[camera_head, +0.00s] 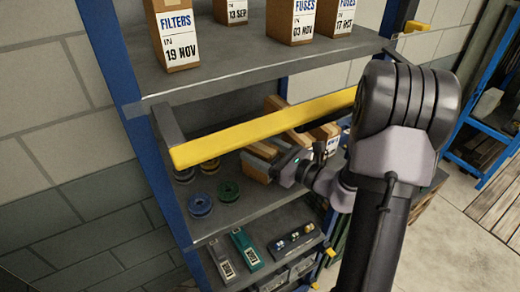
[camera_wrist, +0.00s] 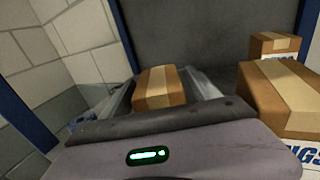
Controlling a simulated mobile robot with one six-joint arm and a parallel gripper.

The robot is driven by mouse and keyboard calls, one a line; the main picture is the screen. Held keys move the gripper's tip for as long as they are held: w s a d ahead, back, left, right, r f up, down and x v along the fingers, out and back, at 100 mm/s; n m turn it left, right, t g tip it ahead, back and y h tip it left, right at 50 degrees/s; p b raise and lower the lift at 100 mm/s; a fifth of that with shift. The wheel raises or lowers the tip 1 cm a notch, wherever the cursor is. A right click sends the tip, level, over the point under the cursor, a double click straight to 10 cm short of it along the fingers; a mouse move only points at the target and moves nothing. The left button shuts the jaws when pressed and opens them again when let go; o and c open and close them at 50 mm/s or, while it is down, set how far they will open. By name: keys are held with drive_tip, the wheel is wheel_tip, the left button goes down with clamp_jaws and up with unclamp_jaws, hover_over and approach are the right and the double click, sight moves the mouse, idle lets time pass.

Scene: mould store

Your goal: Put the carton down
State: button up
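A small brown carton (camera_wrist: 158,88) with a pale tape strip lies between the two fingers of my gripper (camera_wrist: 160,84) in the wrist view. A finger shows on each side of it, but I cannot tell if they press on it. In the head view my gripper (camera_head: 276,169) reaches in over the middle shelf (camera_head: 235,220), below the yellow beam. A brown carton (camera_head: 257,166) shows at its tip. I cannot see whether its underside rests on the shelf. My arm hides part of this area.
The yellow beam (camera_head: 260,128) crosses above my gripper. Blue and green spools (camera_head: 229,191) stand to the left on the shelf. Larger cartons (camera_wrist: 288,95) stand close on the right in the wrist view. Labelled boxes, one marked filters (camera_head: 175,35), stand on the shelf above.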

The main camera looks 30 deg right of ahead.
drive_tip(key=shift+r+p, duration=0.3)
drive_tip(key=shift+p, duration=0.05)
drive_tip(key=b+v, duration=0.1)
drive_tip(key=v, duration=1.1)
drive_tip(key=shift+f, duration=0.15)
